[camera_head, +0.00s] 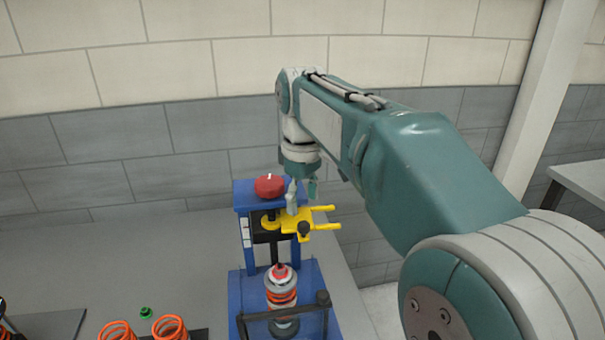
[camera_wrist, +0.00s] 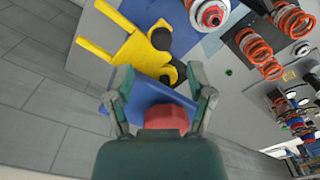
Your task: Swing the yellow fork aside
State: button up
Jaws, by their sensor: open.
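The yellow fork (camera_head: 297,219) is on the upper part of the blue fixture (camera_head: 246,290), with its two prongs pointing right and a black knob (camera_head: 303,229) on it. In the wrist view the fork (camera_wrist: 135,52) lies beyond my fingertips, its prongs toward the upper left. My gripper (camera_head: 301,188) is open and points down, just above and behind the fork in the head view. In the wrist view my gripper (camera_wrist: 163,88) has its fingers apart, with blue fixture and the red knob (camera_wrist: 166,116) showing between them. I cannot tell whether a finger touches the fork.
The red knob (camera_head: 269,186) tops the fixture, left of my gripper. A shock absorber with an orange spring (camera_head: 281,291) stands below the fork, behind a black bar (camera_head: 262,316). Loose orange springs (camera_head: 170,328) and a green part (camera_head: 146,312) lie on the grey table (camera_head: 150,255).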

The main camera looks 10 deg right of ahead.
notch_tip(320, 180, up, 7)
jog(key=shift+f, duration=0.15)
jog(key=s+d+f+m+t, duration=0.2)
jog(key=s+f+m, duration=0.2)
jog(key=s+f, duration=0.4)
jog(key=s+d+f+m+t, duration=0.3)
jog(key=s+f, duration=0.4)
jog(key=s, duration=0.5)
jog(key=shift+s+f+m+t, duration=0.2)
jog(key=shift+f+m+t, duration=0.15)
jog(key=shift+m, duration=0.25)
dwell(0.9)
